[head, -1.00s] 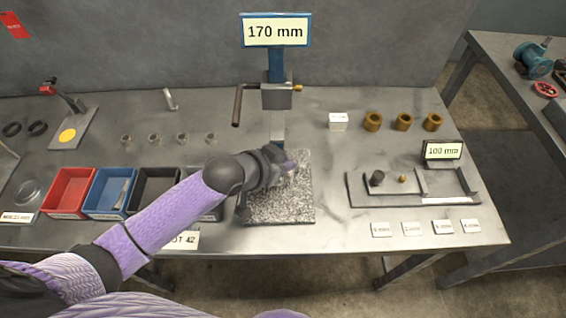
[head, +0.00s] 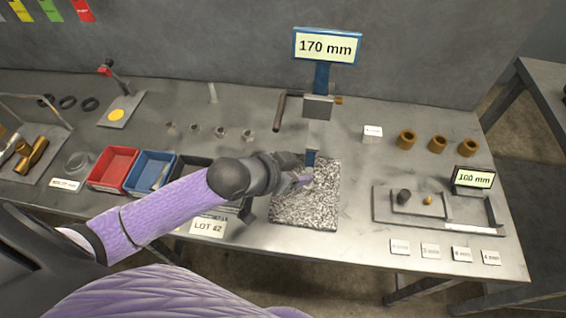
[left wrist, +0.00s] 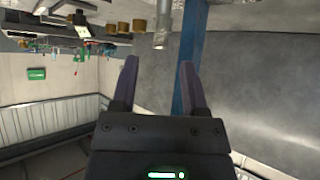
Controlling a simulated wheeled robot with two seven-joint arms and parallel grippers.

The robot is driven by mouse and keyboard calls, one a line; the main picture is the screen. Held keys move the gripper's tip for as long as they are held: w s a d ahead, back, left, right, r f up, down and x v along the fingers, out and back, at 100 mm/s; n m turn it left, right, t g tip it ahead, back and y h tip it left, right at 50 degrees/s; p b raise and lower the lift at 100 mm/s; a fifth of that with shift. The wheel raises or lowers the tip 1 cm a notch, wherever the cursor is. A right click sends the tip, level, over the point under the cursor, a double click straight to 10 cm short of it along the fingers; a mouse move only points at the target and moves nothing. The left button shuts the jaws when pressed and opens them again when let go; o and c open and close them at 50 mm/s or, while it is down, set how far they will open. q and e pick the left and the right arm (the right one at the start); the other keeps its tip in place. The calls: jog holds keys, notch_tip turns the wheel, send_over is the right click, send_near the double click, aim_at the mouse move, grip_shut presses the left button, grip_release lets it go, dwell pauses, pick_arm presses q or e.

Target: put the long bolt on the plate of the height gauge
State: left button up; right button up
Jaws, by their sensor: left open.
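The height gauge has a blue column with a 170 mm sign (head: 324,47) and a grey slider (head: 318,107). Its speckled plate (head: 305,208) lies in front. In the left wrist view, which looks upside down, a grey metal bolt (left wrist: 160,25) seems to stand upright just beyond my open fingertips, beside the blue column (left wrist: 190,55). I take it for the long bolt; its foot is out of that view, and I cannot make it out in the head view. My left gripper (head: 305,175) is open and empty over the plate and also shows in the wrist view (left wrist: 158,70). My right gripper is not in view.
Red (head: 113,169) and blue (head: 150,171) bins stand left of the plate, partly behind my arm. A slim pale metal piece (head: 212,92) is at the back. Several brown bushings and a stepped grey fixture (head: 385,208) are on the right.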

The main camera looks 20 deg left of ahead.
pick_arm(q)
jog(key=p+v, duration=0.1)
jog(key=v, duration=0.4)
jog(key=shift+s+a+r, duration=0.1)
jog(key=shift+s+r, duration=0.15)
